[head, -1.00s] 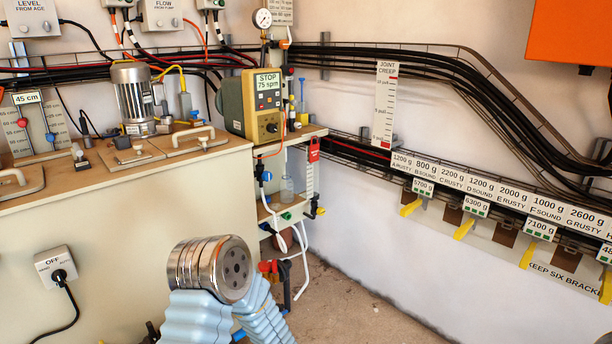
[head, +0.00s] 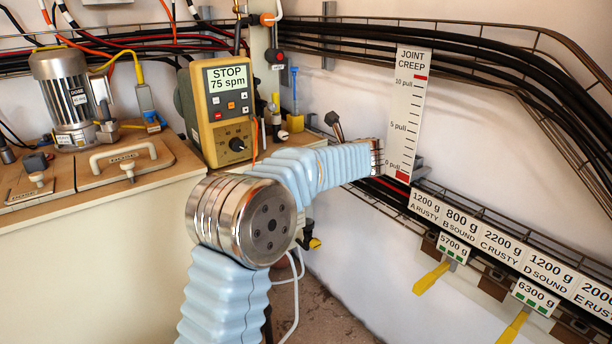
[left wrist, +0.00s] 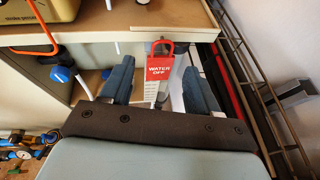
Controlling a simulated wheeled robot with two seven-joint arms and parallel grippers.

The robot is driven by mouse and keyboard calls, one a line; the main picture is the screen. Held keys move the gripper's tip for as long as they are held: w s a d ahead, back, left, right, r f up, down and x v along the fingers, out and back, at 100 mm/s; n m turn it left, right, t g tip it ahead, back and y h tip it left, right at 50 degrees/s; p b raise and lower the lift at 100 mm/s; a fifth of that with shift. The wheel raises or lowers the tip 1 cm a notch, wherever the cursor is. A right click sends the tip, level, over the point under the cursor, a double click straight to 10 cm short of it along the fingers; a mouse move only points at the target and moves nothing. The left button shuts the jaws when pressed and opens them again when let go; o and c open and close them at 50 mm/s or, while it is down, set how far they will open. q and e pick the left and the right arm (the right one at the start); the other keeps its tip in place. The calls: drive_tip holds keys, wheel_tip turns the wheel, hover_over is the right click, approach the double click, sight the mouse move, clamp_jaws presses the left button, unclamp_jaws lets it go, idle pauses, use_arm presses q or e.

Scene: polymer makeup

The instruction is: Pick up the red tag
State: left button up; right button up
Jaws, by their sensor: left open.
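The red tag (left wrist: 159,68) reads "WATER OFF" and has a red shackle-like loop at its top. In the left wrist view it hangs in front of a white ruled strip below the shelf edge. My left gripper (left wrist: 158,76) is open, with one blue-grey finger on each side of the tag in the picture. Gaps show between the tag and both fingers; I cannot tell how far past the fingertips it lies. In the head view my left arm covers the tag's place, and the left gripper's fingers are not clear there. My right gripper is not in view.
The shelf (left wrist: 170,14) overhangs just above the tag. A blue-knobbed valve (left wrist: 62,74) is at the left, and a wire cable tray (left wrist: 250,90) runs close at the right. In the head view, a yellow pump controller (head: 222,110) stands behind my arm.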

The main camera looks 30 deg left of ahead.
use_arm(q)
drive_tip(key=x, duration=0.7)
drive_tip(key=shift+f, duration=0.15)
drive_tip(key=shift+w, duration=0.15)
drive_tip(key=shift+c, duration=0.2)
clamp_jaws()
